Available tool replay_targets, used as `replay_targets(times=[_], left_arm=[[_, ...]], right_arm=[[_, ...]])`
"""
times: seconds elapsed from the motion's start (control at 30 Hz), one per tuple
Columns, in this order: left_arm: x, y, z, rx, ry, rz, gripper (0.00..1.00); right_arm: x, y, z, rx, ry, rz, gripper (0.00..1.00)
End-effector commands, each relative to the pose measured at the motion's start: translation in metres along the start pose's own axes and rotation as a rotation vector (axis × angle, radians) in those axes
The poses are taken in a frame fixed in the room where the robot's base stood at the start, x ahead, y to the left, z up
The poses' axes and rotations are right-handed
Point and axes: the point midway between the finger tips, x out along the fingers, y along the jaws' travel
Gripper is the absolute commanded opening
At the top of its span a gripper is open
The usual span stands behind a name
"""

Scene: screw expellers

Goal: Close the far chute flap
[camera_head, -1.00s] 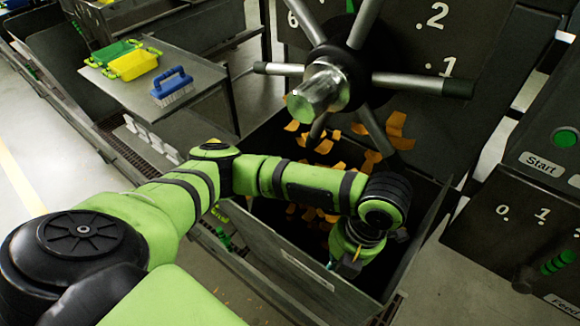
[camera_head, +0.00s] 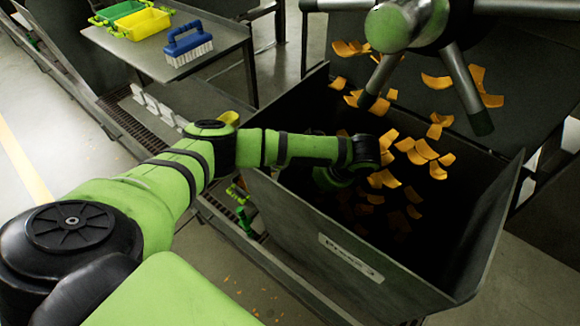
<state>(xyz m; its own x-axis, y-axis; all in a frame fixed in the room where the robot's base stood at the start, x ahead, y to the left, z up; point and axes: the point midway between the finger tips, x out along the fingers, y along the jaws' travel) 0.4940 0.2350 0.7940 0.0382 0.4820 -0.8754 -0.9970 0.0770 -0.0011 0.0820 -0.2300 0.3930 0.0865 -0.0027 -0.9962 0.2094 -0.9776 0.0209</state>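I cannot make out for certain which panel is the far chute flap. A large dark open bin (camera_head: 345,258) with a white label on its front wall fills the centre right of the head view. My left arm reaches across from the left over the bin's left rim. My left gripper (camera_head: 322,180) is in the shadow beyond the wrist, inside or just above the bin's left side. Its fingers are too dark to tell open from shut, and I see nothing held. My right gripper is not in view.
Orange chips (camera_head: 420,150) are in the air and inside the bin. A spoked handwheel (camera_head: 405,22) hangs above it. A side table (camera_head: 200,62) holds a blue brush (camera_head: 188,42), a yellow tray (camera_head: 142,28) and a green tray (camera_head: 117,11). Small green parts (camera_head: 245,222) sit left of the bin.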

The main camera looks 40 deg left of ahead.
Motion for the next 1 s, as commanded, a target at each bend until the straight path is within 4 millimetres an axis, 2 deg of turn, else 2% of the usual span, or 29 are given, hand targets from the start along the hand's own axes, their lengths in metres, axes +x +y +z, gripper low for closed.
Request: replay_targets(times=[0.1, 0.27, 0.4, 0.53, 0.7, 1.0], left_arm=[[0.028, 0.002, 0.002, -0.002, -0.004, 0.006, 0.00], [0.061, 0.001, 0.001, 0.000, -0.003, 0.004, 0.00], [0.064, 0.000, 0.024, -0.001, -0.003, 0.001, 0.00], [0.068, 0.001, 0.035, 0.001, -0.001, 0.000, 0.00], [0.070, 0.001, 0.040, 0.002, -0.001, 0.000, 0.00], [0.070, 0.001, 0.040, 0.002, 0.000, 0.000, 0.00]], right_arm=[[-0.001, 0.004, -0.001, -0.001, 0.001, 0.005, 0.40], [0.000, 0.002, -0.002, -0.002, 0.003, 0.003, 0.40], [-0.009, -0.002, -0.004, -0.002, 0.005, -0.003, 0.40], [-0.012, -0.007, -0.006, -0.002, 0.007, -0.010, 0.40], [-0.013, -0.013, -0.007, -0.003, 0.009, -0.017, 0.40], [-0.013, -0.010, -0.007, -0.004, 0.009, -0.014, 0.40]])
